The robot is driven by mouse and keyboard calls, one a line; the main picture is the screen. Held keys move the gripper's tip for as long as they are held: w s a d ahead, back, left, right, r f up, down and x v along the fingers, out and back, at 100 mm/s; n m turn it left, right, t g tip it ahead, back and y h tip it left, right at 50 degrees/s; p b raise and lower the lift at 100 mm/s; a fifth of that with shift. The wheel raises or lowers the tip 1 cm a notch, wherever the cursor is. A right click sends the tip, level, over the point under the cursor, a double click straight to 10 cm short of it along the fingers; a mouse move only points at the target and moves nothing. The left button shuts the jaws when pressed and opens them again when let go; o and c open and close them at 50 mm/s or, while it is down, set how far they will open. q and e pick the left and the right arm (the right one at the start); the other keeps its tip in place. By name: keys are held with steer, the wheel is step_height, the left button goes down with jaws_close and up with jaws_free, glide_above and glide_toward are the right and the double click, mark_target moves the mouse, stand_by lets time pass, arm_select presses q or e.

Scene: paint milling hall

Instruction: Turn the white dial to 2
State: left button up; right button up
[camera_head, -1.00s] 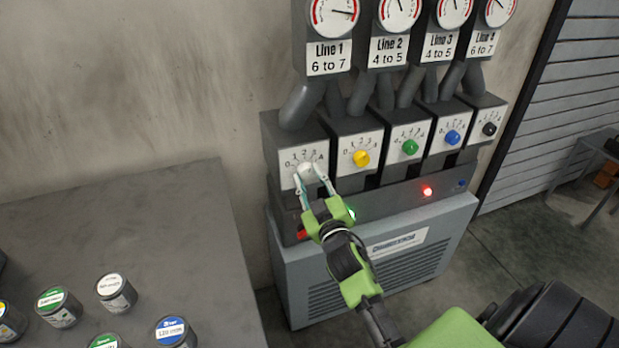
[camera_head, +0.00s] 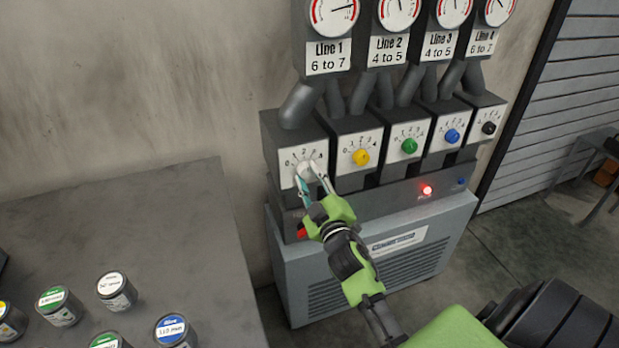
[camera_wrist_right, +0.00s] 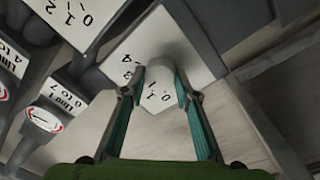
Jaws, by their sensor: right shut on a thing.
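The white dial (camera_head: 304,172) sits on the leftmost white scale plate, under the Line 1 gauge. My right gripper (camera_head: 313,182) is shut on it, one finger on each side. The fingers hide part of the dial and of its scale, so I cannot tell which number it points to. In the right wrist view the white dial (camera_wrist_right: 160,72) shows between the two fingertips of my right gripper (camera_wrist_right: 160,92), with numbers of the scale around it. My left gripper is not in view.
Yellow (camera_head: 361,158), green (camera_head: 409,146), blue (camera_head: 452,136) and black (camera_head: 488,128) dials stand to the right. A red lamp (camera_head: 426,190) glows below. Several paint cans stand on the grey table (camera_head: 150,230) at left.

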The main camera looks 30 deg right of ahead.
steer(key=o, duration=1.1)
steer(key=v, duration=1.2)
